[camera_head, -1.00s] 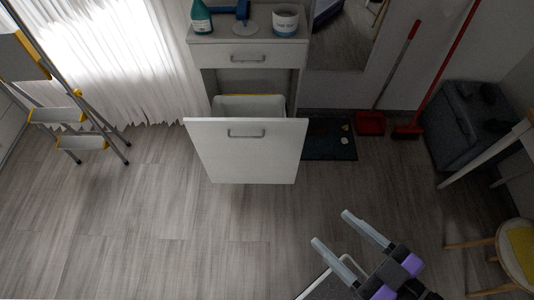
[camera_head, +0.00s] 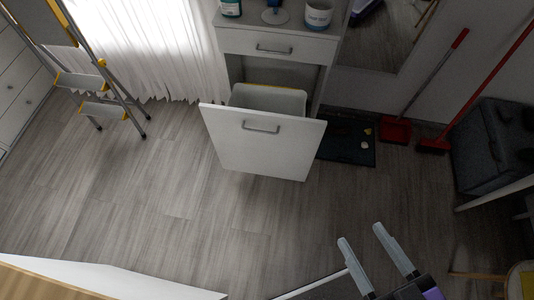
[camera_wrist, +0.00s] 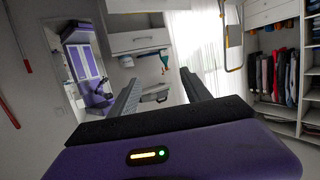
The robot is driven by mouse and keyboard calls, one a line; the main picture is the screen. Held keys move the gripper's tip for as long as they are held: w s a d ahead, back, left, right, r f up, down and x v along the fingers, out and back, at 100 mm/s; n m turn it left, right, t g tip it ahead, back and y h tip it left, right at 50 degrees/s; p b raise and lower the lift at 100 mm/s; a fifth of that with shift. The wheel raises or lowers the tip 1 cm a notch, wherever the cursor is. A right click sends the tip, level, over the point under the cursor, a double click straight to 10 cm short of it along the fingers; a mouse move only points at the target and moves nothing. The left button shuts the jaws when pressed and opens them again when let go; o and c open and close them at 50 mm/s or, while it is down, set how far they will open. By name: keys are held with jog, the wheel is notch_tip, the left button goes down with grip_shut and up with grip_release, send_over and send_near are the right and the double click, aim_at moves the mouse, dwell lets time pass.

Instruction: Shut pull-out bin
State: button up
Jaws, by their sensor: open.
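The pull-out bin's white front panel (camera_head: 250,152) stands drawn out from the cabinet in the head view, with a bar handle (camera_head: 262,127) near its top edge. Behind the panel shows the open bin tub (camera_head: 268,97), below the drawer (camera_head: 275,48). The panel leans slightly, and a gap separates it from the cabinet. My gripper (camera_head: 362,234) is open and empty, to the lower right of the panel and apart from it. In the wrist view, the two fingers of my gripper (camera_wrist: 158,77) are spread, with nothing held between them.
A stepladder (camera_head: 105,92) stands at left by the curtain (camera_head: 155,50). A dark mat (camera_head: 347,140), red dustpan (camera_head: 395,131) and broom (camera_head: 432,146) are right of the bin. A dark ottoman (camera_head: 495,140) is at far right. The floor before the panel is clear.

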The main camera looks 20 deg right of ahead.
jog(key=shift+w+f, duration=0.1)
jog(key=shift+w, duration=0.2)
jog(key=c, duration=0.4)
jog(key=w, duration=0.1)
jog(key=w+t+b, duration=0.1)
jog(key=w, duration=0.1)
jog(key=shift+w+a+f+y, duration=0.3)
jog(key=shift+a, duration=0.1)
jog(key=c, duration=0.7)
jog(key=shift+w+a+f+n+t+b, duration=0.2)
jog(key=shift+w+f+n+b, duration=0.1)
jog(key=shift+w+f, duration=0.2)
jog(key=shift+w+a+f+n+t+b, duration=0.1)
jog(key=shift+w+a+f+n+b, duration=0.1)
jog(key=shift+w+f+n, duration=0.25)
jog(key=w+a+f+n+g+b, duration=0.2)
jog(key=w+a+f+n+b, duration=0.1)
jog(key=w+f+n, duration=1.15)
jog(key=n+g+h+b, duration=0.1)
jog(key=n+g+h, duration=0.1)
jog(key=n+h, duration=0.9)
send_near(306, 123)
jog(key=w+d+n+y, duration=0.1)
jog(key=w+d+n+y+b, duration=0.1)
jog(key=w+d+n+y, duration=0.1)
jog(key=shift+w+d+f+b, duration=0.25)
jog(key=shift+d+f+b, duration=0.05)
jog(key=shift+d+f, duration=0.1)
jog(key=shift+w+d, duration=0.35)
jog(key=shift+w, duration=0.3)
